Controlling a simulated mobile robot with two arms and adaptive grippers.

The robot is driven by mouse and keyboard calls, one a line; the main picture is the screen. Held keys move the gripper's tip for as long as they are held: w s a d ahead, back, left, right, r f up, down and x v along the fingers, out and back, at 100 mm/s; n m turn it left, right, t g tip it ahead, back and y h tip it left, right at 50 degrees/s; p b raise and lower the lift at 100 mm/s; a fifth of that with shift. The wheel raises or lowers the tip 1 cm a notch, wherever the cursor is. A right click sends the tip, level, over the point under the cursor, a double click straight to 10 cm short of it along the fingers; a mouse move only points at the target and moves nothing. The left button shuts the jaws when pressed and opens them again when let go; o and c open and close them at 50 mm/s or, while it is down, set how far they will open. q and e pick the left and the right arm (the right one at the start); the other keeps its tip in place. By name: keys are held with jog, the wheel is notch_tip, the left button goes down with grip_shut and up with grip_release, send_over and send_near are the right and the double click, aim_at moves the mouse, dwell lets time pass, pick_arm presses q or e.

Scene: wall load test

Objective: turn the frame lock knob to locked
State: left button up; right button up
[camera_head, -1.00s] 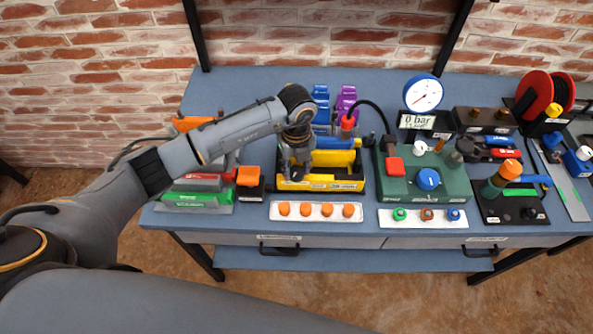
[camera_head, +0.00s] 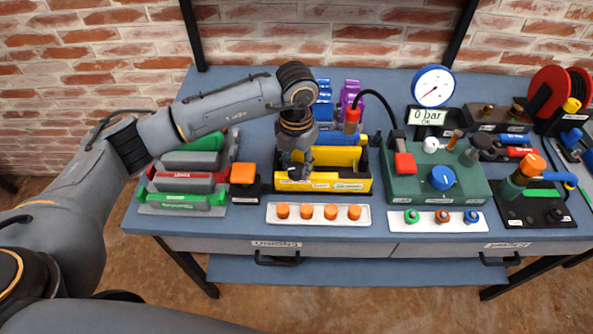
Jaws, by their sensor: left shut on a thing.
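The yellow and black frame (camera_head: 350,186) stands on the blue bench, left of the green pump box. My left gripper (camera_head: 293,172) points down at the left front part of this frame. It is shut on a small dark part there, which I take to be the frame lock knob. The fingers and wrist hide most of the knob, so I cannot read its position. The labels on the frame's front are too small to read. My right gripper is not in view.
An orange-topped block (camera_head: 243,173) stands close left of the frame. A white strip with orange knobs (camera_head: 307,221) lies in front. The green pump box (camera_head: 420,186) with its blue knob and black hose is at the right. A gauge (camera_head: 433,86) stands behind.

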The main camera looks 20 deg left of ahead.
aim_at(297, 168)
pick_arm(q)
jog(key=shift+m+b, duration=1.1)
jog(key=shift+m, duration=0.3)
jog(key=o, duration=1.2)
jog(key=shift+c, duration=0.2)
notch_tip(297, 168, up, 12)
